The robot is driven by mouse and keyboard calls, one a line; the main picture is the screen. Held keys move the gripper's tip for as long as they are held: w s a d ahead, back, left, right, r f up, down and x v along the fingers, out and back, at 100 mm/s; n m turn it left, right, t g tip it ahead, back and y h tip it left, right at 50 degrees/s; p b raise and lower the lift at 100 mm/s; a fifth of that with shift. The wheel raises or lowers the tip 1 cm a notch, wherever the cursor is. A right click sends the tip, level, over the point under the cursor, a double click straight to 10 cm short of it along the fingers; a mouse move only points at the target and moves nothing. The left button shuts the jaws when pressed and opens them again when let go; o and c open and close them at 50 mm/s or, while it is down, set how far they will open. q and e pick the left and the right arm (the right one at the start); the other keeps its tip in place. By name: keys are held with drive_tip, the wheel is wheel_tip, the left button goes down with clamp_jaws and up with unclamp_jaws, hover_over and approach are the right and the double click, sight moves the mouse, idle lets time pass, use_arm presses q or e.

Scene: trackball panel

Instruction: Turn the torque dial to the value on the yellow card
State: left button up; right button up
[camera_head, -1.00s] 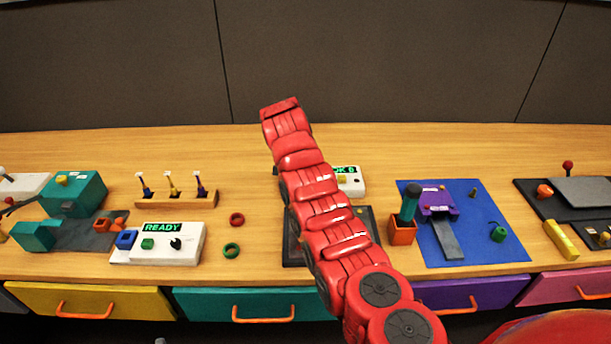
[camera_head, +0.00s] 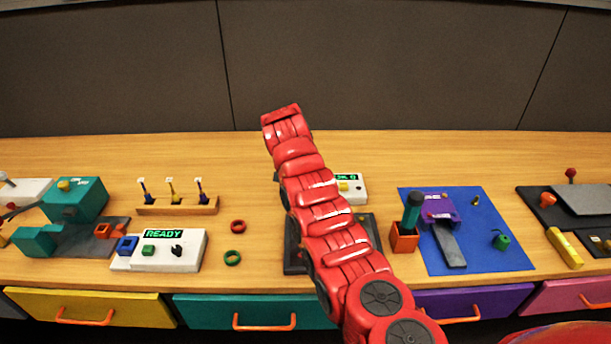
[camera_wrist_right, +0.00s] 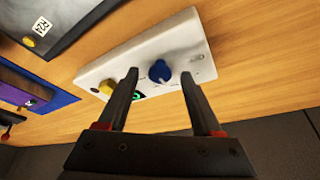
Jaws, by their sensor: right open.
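A white box (camera_head: 352,187) with a green-lit display and a yellow button stands at the back, partly hidden by my red right arm in the head view. In the right wrist view the white box (camera_wrist_right: 200,62) carries a blue dial (camera_wrist_right: 160,71), a yellow button (camera_wrist_right: 107,88) and a partly covered green display. My right gripper (camera_wrist_right: 160,74) is open, its fingertips on either side of the blue dial with gaps showing. The gripper is hidden in the head view. My left gripper is not in view. I cannot make out a yellow card.
A dark tray (camera_head: 294,258) lies under my arm. A white READY box (camera_head: 190,256) and red (camera_head: 238,226) and green (camera_head: 232,257) rings lie to the left. A blue mat (camera_head: 490,225) and an orange cup (camera_head: 404,238) stand to the right. Drawers line the front edge.

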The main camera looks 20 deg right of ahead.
drive_tip(key=v, duration=0.5)
drive_tip(key=shift+a+r+b, duration=0.15)
drive_tip(key=shift+r+b, duration=0.1)
drive_tip(key=shift+b, duration=0.1)
drive_tip(key=p+v, duration=0.1)
drive_tip(key=v, duration=1.1)
drive_tip(key=shift+p, duration=0.3)
